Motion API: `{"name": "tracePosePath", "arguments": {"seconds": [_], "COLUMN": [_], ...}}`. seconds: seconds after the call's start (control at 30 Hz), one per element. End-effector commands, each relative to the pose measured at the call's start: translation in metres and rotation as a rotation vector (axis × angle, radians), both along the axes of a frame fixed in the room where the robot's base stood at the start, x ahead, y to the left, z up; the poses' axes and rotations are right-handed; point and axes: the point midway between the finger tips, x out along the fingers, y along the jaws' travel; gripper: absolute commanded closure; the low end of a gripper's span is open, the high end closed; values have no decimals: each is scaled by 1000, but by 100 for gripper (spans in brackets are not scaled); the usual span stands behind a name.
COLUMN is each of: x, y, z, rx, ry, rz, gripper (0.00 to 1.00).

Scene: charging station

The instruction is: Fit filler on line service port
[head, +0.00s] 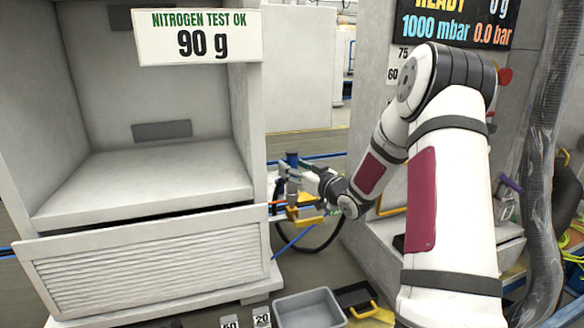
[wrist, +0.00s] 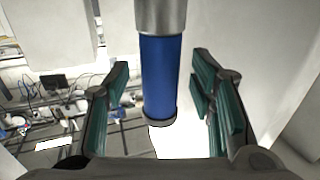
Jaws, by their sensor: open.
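A blue cylinder with a grey metal top, which looks like the filler (wrist: 158,75), stands between my gripper's fingers in the wrist view. A gap shows on both sides of it. My gripper (wrist: 162,98) is open, with green pads left and right of the cylinder. In the head view the blue part of the filler (head: 292,160) shows small beside the cabinet's right edge, with my gripper (head: 300,178) at it. Yellow parts (head: 305,217) sit just below. I cannot make out the line service port.
A large grey cabinet (head: 155,245) fills the left, under a "NITROGEN TEST OK 90 g" sign (head: 200,36). A display (head: 458,22) reads 1000 mbar at the upper right. A grey bin (head: 309,309) stands at the bottom. A thick grey hose (head: 541,150) hangs at the right.

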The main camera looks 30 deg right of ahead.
Motion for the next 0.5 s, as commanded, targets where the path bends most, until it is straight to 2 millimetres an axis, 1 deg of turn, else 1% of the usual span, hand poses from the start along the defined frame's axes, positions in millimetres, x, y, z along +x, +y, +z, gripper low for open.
{"name": "tracePosePath", "arguments": {"seconds": [0.3,0.4,0.5], "x": [-64,-81,-94], "y": [-4,-4,-5], "z": [0,0,0], "rx": [0,1,0], "ry": [0,-1,-1], "rz": [-4,-3,-3], "gripper": [50,50,50]}}
